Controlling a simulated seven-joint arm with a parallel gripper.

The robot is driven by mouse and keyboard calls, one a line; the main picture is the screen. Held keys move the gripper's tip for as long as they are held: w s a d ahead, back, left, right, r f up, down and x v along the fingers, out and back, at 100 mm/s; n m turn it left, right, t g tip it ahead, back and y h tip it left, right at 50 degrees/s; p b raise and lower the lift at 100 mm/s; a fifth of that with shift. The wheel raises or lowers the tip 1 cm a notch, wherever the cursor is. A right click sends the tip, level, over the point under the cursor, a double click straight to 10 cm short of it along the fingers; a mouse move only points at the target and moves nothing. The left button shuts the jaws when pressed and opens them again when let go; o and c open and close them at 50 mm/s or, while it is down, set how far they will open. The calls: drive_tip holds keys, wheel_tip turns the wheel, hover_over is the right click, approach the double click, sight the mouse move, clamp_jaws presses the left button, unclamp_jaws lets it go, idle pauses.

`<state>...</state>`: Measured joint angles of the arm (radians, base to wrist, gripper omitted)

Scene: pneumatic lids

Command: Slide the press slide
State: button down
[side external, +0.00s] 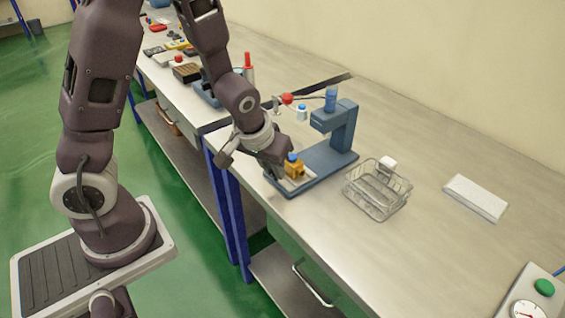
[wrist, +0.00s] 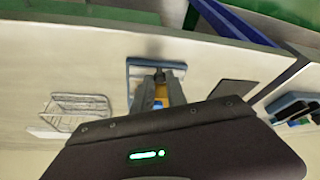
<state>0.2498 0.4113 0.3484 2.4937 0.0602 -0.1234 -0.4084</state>
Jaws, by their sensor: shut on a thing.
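The blue press (side external: 345,130) stands on the bench, with its upright column and overhanging head over a flat blue base (side external: 325,163). The press slide (side external: 292,182) is the light plate at the front end of the base. An orange block with a blue top (side external: 294,168) sits on it. My gripper (side external: 282,165) reaches down from the left and is shut at the slide, close beside the orange block. In the wrist view the gripper fingers (wrist: 159,90) point at the blue base, with some orange between them. The exact contact is hidden by the fingers.
A wire basket (side external: 378,190) with a small white item (side external: 388,163) at its edge stands right of the press. A white flat block (side external: 475,197) lies farther right. A panel with a green button (side external: 543,287) is at lower right.

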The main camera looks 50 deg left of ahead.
drive_tip(key=shift+s+f, duration=0.1)
drive_tip(key=shift+s, duration=0.15)
drive_tip(key=c, duration=1.3)
unclamp_jaws()
drive_tip(key=shift+c, duration=0.2)
drive_tip(key=shift+r, duration=0.25)
drive_tip(key=v, duration=0.6)
drive_tip(key=shift+r, duration=0.3)
drive_tip(key=shift+s, duration=0.15)
